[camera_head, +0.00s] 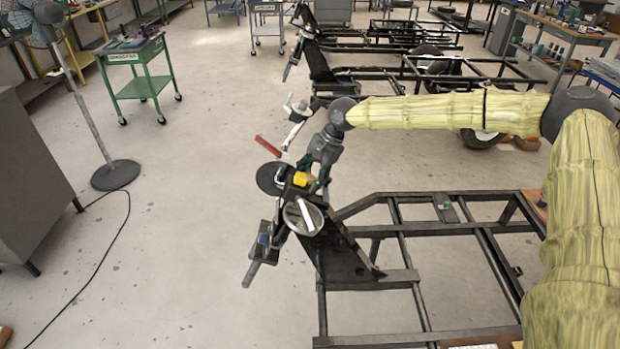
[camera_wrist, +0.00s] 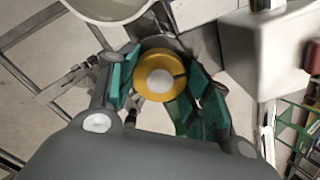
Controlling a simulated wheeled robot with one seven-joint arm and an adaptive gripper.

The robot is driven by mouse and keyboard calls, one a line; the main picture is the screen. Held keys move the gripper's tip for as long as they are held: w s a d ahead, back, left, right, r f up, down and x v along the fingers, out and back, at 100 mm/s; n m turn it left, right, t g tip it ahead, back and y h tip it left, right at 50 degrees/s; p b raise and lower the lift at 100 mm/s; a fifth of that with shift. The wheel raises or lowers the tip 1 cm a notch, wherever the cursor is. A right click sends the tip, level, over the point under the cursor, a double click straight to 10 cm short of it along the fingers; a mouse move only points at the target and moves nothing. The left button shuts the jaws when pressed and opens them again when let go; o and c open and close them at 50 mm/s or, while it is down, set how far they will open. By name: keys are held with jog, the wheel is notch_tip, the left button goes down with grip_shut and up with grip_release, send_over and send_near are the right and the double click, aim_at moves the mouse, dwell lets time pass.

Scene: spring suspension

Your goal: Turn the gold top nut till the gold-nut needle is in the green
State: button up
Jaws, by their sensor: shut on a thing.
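The gold top nut (camera_wrist: 158,77) is a round gold ring with a pale centre and a dark slot on its right. It sits between the teal-padded fingers of my gripper (camera_wrist: 157,88), which is shut on it. In the head view a small yellow patch (camera_head: 301,179) shows beside my gripper (camera_head: 292,177), at the upper end of the black suspension bracket (camera_head: 335,250). A round, pale-faced, gauge-like part (camera_head: 303,216) sits just below. No needle or green zone can be read, so I cannot tell where the gold-nut needle points.
A dark disc (camera_head: 269,179) and a red bar (camera_head: 268,146) are close to my gripper. The black tube frame (camera_head: 400,240) extends right. A green cart (camera_head: 140,86) and a fan stand (camera_head: 115,174) are at left. Open floor (camera_head: 190,250) lies left of the frame.

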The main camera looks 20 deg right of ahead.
jog(key=shift+n, duration=0.3)
jog(key=o, duration=1)
jog(key=shift+o, duration=0.2)
jog(key=shift+r, duration=0.15)
jog(key=v, duration=1.1)
jog(key=shift+d+r, duration=0.25)
jog(key=shift+r, duration=0.05)
